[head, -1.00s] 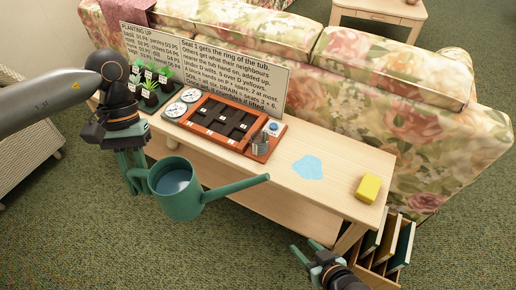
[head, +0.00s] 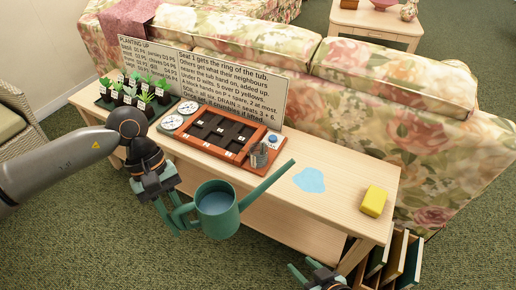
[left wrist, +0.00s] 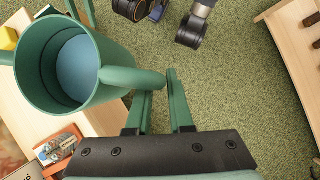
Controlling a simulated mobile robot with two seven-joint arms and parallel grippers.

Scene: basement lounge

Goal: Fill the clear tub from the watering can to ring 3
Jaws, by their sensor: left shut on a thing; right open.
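The green watering can (head: 222,222) holds blue-grey water and hangs in front of the wooden table. My left gripper (head: 178,212) is shut on its handle. In the left wrist view the can (left wrist: 35,85) is at the left, with its handle between my fingers (left wrist: 158,95). The spout points up and right. A small grey ringed cup (head: 259,156), perhaps the clear tub, stands on the orange tray's right end, just left of the spout's upper part. Its water level cannot be told. My right gripper (head: 305,275) is open and empty at the bottom edge, partly cut off.
The orange tray (head: 186,137) holds dark soil cells, beside two white dials (head: 172,122) and a blue button (head: 273,139). Potted seedlings (head: 140,90) stand at left. A text board (head: 230,85) stands behind. A blue patch (head: 309,180) and yellow block (head: 374,201) lie right.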

